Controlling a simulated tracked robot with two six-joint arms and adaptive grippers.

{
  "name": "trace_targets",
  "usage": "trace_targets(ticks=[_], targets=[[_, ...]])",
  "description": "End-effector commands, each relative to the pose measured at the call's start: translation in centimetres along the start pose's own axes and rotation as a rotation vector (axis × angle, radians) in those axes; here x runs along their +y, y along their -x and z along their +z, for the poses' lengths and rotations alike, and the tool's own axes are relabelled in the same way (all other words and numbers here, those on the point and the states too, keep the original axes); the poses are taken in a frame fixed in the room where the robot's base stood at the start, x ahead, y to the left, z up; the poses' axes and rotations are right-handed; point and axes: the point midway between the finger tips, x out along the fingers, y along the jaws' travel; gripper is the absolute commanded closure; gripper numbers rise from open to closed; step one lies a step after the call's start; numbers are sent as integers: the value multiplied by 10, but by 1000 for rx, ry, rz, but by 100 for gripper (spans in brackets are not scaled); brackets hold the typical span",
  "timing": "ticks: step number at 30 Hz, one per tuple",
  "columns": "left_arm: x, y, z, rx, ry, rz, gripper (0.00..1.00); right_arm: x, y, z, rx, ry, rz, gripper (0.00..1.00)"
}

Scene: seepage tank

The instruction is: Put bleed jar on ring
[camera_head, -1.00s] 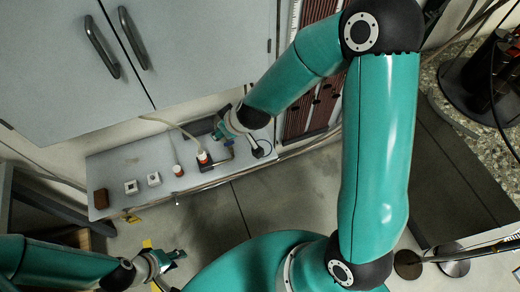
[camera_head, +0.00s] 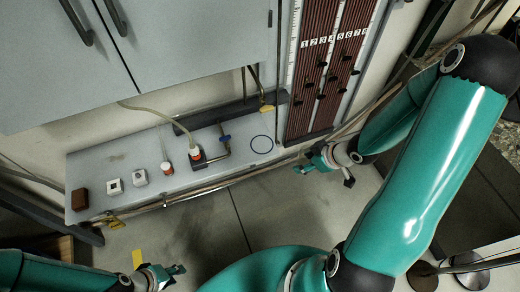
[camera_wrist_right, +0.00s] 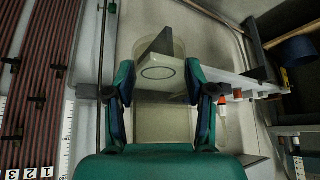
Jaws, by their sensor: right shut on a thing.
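The ring is a thin dark blue circle (camera_head: 262,144) lying flat at the right end of the grey shelf (camera_head: 230,165). Nothing stands on it. My right gripper (camera_head: 322,160) is to the right of the ring, beyond the shelf's end. In the right wrist view its fingers (camera_wrist_right: 166,100) are shut on a clear, see-through body that looks like the bleed jar (camera_wrist_right: 160,124). The ring (camera_wrist_right: 157,72) shows through or beyond it. The jar cannot be made out in the head view. My left gripper (camera_head: 168,276) is low at the left, away from the shelf; its opening is unclear.
A numbered tube panel (camera_head: 325,70) rises behind. Grey cabinets hang above.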

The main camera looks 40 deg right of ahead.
Motion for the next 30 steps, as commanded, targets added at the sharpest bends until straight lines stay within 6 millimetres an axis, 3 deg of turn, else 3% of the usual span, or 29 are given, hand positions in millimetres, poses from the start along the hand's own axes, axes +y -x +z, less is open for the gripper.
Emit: trace_targets(ticks=[2,5,21,30], targets=[[-1,-4,0,1,0,0,66,5,-3,5,0,-16,11,80],[-2,-5,0,1,0,0,66,6,-9,-4,3,-16,15,80],[-2,-5,0,1,0,0,66,6,-80,-117,2,-15,13,80],[-1,-2,0,1,0,0,66,7,-96,-141,0,-17,13,80]])
